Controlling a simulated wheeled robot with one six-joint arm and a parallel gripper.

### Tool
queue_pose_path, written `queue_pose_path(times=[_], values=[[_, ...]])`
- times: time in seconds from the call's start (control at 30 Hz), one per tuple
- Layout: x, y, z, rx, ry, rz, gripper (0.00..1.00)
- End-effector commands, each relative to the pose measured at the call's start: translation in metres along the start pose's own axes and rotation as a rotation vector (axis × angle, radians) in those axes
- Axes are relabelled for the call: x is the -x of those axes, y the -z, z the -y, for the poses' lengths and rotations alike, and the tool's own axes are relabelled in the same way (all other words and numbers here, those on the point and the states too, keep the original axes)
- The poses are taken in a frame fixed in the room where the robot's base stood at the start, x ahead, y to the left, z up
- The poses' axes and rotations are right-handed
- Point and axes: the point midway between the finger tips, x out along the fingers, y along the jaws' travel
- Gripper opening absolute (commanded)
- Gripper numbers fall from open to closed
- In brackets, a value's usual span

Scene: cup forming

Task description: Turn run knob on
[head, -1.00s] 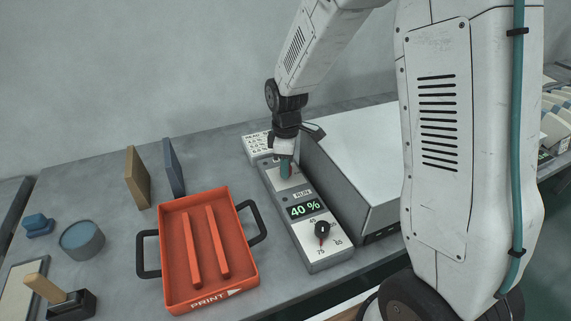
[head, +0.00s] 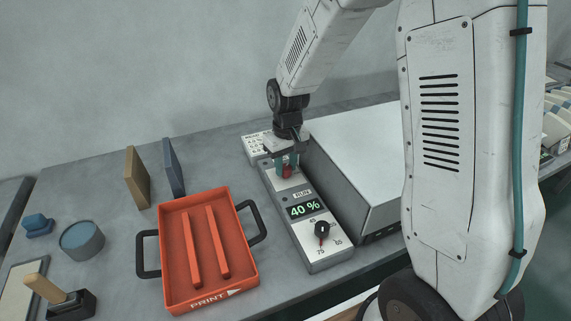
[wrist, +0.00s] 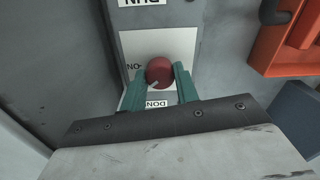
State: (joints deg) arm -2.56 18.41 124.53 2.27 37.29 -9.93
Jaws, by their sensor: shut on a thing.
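The run knob is a round red knob (wrist: 159,72) with a pale pointer mark, set on a white plate of the grey control box (head: 321,264). In the wrist view it sits between the two teal fingers of my gripper (wrist: 160,88). In the head view the red knob (head: 287,171) shows in part below my gripper (head: 286,163), at the far end of the box. My gripper is shut on the knob. The pointer mark slants toward the lower left in the wrist view.
The box's display (head: 305,210) reads 40 %. A black dial (head: 322,231) sits nearer on the same box. A large grey-white housing (head: 374,151) stands close on the right. An orange tray (head: 176,250) with two bars stands left. Two upright blocks (head: 137,178) stand behind it.

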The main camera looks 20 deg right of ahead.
Motion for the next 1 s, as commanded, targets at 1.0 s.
queue_pose_path(times=[1.0], values=[[0.0005,0.0,0.0001,-0.66,0.0,-0.018,0.08]])
